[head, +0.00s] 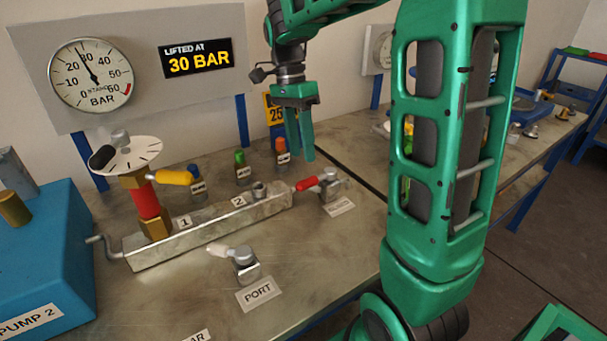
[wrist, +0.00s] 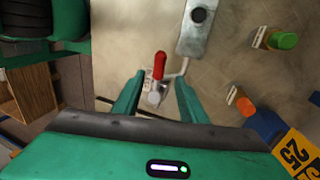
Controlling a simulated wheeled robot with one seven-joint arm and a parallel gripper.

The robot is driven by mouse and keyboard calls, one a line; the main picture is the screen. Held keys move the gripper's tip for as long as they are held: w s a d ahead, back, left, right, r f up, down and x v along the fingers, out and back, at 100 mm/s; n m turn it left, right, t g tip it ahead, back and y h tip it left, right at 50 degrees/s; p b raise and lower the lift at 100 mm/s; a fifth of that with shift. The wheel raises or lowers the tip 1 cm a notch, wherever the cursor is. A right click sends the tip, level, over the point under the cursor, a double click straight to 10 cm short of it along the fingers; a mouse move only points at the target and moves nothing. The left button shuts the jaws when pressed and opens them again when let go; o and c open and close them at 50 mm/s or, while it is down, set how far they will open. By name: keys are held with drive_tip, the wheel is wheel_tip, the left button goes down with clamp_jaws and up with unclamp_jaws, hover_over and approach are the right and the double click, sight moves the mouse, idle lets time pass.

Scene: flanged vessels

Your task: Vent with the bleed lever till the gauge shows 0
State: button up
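The lever with the red handle (head: 307,184) sits on a small grey valve (head: 330,184) at the right end of the manifold block; its label is too small to read surely. My gripper (head: 301,155) hangs above the bench near it, pointing down, open and empty. In the wrist view the red handle (wrist: 159,65) shows between and beyond the two spread fingers (wrist: 156,88), not gripped. The round gauge (head: 91,75) on the back panel has its needle between 20 and 30. A display (head: 198,58) beside it reads "LIFTED AT 30 BAR".
The manifold block (head: 215,226) carries a red and brass valve (head: 146,200) with a white dial and yellow handle. A white-handled valve (head: 242,258) stands by the PORT label. Blue, green and orange capped parts (head: 241,165) stand behind. A blue pump (head: 45,265) is at left.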

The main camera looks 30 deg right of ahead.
sight(314, 181)
drive_tip(key=x, duration=0.7)
drive_tip(key=shift+s+f, duration=0.1)
drive_tip(key=shift+f, duration=0.1)
clamp_jaws()
